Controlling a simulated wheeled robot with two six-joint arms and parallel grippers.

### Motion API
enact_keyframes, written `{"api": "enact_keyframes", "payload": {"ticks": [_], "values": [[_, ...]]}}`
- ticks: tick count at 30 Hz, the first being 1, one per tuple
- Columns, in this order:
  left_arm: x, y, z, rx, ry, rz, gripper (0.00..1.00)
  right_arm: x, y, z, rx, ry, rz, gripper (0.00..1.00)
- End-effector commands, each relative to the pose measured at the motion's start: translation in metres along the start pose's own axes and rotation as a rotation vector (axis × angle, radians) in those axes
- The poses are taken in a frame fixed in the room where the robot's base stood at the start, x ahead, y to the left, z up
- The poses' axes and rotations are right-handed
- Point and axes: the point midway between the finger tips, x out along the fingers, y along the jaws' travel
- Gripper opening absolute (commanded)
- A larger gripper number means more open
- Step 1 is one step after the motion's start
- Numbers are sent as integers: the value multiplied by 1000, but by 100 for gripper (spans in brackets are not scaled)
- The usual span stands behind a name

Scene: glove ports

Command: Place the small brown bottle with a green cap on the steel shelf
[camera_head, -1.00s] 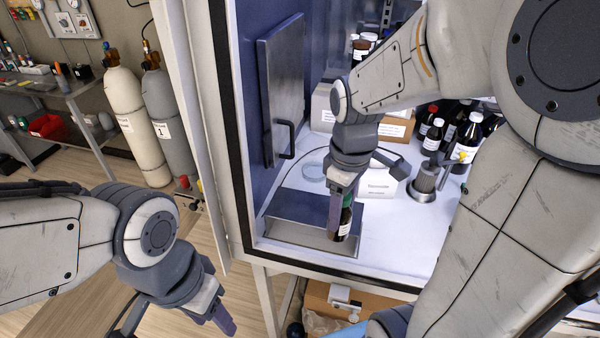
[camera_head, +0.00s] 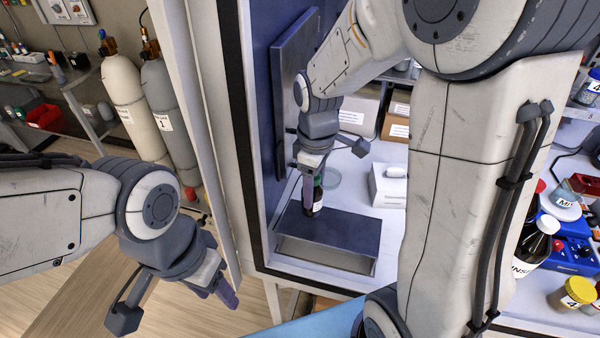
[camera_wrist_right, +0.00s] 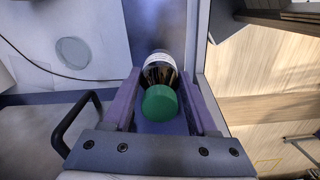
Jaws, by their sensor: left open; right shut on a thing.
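The small brown bottle (camera_head: 318,199) with a green cap is upright between the fingers of my right gripper (camera_head: 313,194), which is shut on it. The right wrist view shows the green cap (camera_wrist_right: 159,103) between the two fingers (camera_wrist_right: 160,82), with the bottle's white label beyond it. The steel shelf (camera_head: 335,238) is a low, flat-topped stand on the white cabinet floor. The bottle is over the back part of its top; I cannot tell whether its base touches. My left gripper (camera_head: 227,295) is open and empty, outside the cabinet at the lower left.
A blue door panel with a handle (camera_head: 295,85) stands left of my right gripper. My right arm hides much of the cabinet's right side. Bottles and a yellow-lidded jar (camera_head: 577,292) stand far right.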

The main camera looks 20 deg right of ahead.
Motion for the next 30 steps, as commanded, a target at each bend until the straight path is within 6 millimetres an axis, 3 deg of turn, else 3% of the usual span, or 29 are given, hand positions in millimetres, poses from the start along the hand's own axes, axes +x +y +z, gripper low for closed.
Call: {"api": "enact_keyframes", "payload": {"ticks": [5,14,26,27,29,30], "values": [[-4,0,0,1,0,0,50,8,4,-10,0,-1,-1,0],[-15,1,-1,3,0,0,50,45,4,-9,1,-2,-2,0],[-10,1,-1,2,0,0,50,51,4,-9,2,0,0,0],[-11,1,-1,2,0,0,50,50,4,-9,2,1,1,70],[-12,1,-1,2,0,0,50,50,4,-9,2,0,0,88],[-12,1,-1,2,0,0,50,50,4,-9,2,0,0,88]]}}
